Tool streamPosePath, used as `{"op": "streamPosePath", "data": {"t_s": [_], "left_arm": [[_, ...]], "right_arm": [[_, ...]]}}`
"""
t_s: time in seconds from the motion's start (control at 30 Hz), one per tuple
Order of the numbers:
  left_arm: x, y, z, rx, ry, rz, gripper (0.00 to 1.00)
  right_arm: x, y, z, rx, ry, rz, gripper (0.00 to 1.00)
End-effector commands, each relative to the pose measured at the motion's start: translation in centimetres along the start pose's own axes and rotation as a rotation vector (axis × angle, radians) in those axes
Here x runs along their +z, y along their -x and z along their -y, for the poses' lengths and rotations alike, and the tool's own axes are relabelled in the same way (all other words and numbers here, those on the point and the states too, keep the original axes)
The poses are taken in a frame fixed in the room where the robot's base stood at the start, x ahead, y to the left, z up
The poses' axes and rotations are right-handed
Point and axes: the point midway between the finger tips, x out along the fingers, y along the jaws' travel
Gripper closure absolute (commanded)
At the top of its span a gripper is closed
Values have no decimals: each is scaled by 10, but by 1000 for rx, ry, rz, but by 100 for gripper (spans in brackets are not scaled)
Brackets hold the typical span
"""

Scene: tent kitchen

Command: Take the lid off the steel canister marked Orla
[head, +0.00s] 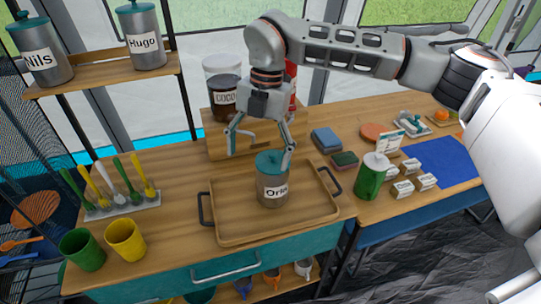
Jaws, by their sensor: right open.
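The steel canister marked Orla (272,190) stands upright on a wooden tray (234,224) with dark handles. Its teal lid (270,159) sits on top. My right gripper (260,151) reaches down from above with its fingers spread wide. One finger is up and left of the lid, and the other is close to the lid's right side; I cannot tell whether it touches. Nothing is held between the fingers. My left gripper is not in the picture.
Canisters marked Nils (45,58) and Hugo (146,42) stand on a shelf at the upper left. A cocoa jar (223,97) stands on a wooden box (215,143) behind the tray. A green bottle (369,182) is right of the tray. Cups (125,240) are at the left.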

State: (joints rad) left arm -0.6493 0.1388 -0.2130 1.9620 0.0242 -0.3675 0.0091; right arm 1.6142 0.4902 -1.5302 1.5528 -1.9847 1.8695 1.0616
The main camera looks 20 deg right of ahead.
Motion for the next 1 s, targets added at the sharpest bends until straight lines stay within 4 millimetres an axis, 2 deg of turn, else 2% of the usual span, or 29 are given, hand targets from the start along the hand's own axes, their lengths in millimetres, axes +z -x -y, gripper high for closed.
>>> {"op": "streamPosePath", "data": {"t_s": [0.03, 0.1, 0.2, 0.27, 0.57, 0.8, 1.0], "left_arm": [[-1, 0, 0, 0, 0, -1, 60], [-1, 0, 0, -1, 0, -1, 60], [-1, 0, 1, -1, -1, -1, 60], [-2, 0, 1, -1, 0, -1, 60], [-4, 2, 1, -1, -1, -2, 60], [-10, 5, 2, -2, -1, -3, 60], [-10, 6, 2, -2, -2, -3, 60]], "right_arm": [[15, 16, 7, -19, -46, 54, 19], [30, 30, 16, -42, -98, 107, 19], [41, 40, 23, -60, -144, 150, 19], [44, 41, 26, -65, -156, 160, 19], [49, 13, 26, -66, -158, 161, 19], [54, -21, 26, -66, -158, 159, 19], [56, -33, 26, -64, -157, 161, 19]]}}
